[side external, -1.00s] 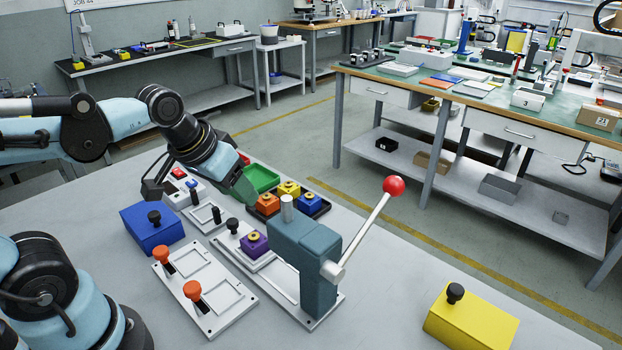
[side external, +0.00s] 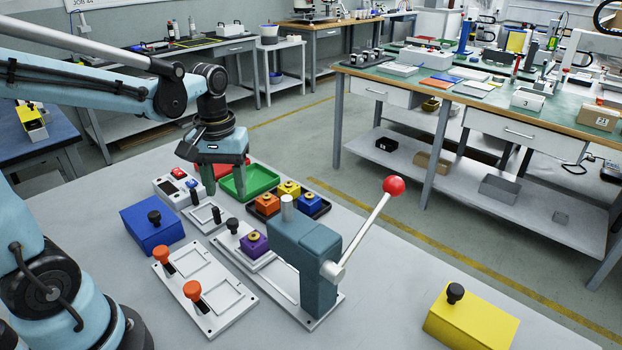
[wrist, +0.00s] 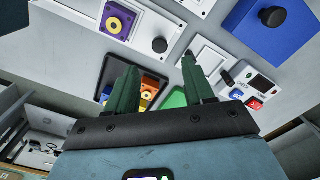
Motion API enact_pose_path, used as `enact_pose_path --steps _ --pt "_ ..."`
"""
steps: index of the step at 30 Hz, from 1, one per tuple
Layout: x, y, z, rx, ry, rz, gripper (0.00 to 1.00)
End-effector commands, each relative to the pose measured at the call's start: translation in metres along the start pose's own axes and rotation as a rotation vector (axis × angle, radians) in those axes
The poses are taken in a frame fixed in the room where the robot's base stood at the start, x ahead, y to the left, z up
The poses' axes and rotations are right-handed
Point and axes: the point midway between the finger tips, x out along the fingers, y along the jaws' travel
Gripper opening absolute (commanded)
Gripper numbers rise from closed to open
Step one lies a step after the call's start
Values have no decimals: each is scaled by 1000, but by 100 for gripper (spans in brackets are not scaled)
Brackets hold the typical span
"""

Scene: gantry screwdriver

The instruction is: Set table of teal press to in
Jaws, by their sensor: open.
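The teal press (side external: 305,258) stands on its long pale base at the middle of the near table, its lever with a red ball (side external: 393,186) raised to the right. Its sliding table (side external: 262,263) lies at the far left end of the base, out from under the press head. It carries a purple block (side external: 253,243) and has a black knob (side external: 232,225). In the wrist view the purple block (wrist: 117,20) and the knob (wrist: 160,45) show near the top. My gripper (side external: 224,190) is open and empty, above and behind the knob, pointing down, touching nothing I can see.
A black tray (side external: 262,215) with orange, yellow and blue blocks and a green tray (side external: 262,180) lie behind the press. A blue box (side external: 150,232), a switch box (side external: 170,187), a plate with orange knobs (side external: 215,290) and a yellow box (side external: 470,320) stand around.

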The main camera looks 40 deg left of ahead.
Motion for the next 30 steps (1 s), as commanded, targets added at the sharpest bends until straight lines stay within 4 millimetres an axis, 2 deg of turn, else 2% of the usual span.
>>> enact_pose_path --steps 9,15,21,30 --pt "44 0 0 2 1 1 53" --pt "66 0 0 2 1 1 53" --pt "76 0 0 2 1 1 53" --pt "77 0 0 2 1 1 53"
